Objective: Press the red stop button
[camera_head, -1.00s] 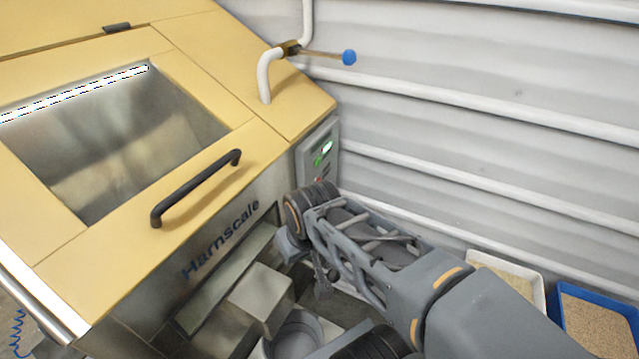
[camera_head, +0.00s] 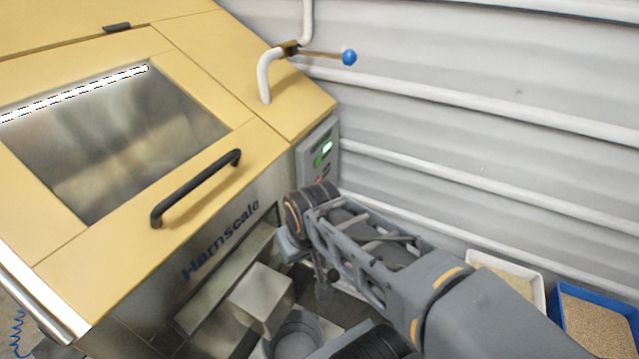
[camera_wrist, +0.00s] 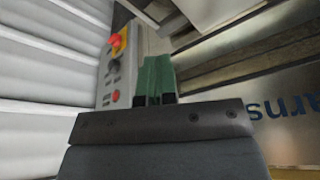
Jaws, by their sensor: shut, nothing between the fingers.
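A grey control box (camera_head: 319,155) is on the right side of the yellow hopper, with a lit green display, a green button and a small red button (camera_head: 320,180) low on its face. In the wrist view the box face (camera_wrist: 104,88) shows a red mushroom button (camera_wrist: 115,41) on a yellow plate and a smaller flat red button (camera_wrist: 116,96). My gripper (camera_wrist: 157,80) has green fingers, shut and empty, just right of the box face; contact with a button does not show. In the head view my wrist hides the fingers and the box's lower part.
The yellow hopper (camera_head: 285,85) has a black handle (camera_head: 195,188) on its front. A blue-knobbed lever (camera_head: 348,57) sticks out above the box. A ribbed grey wall (camera_head: 480,130) stands close on the right. A white tray (camera_head: 535,285) and a blue tray (camera_head: 555,300) lie at lower right.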

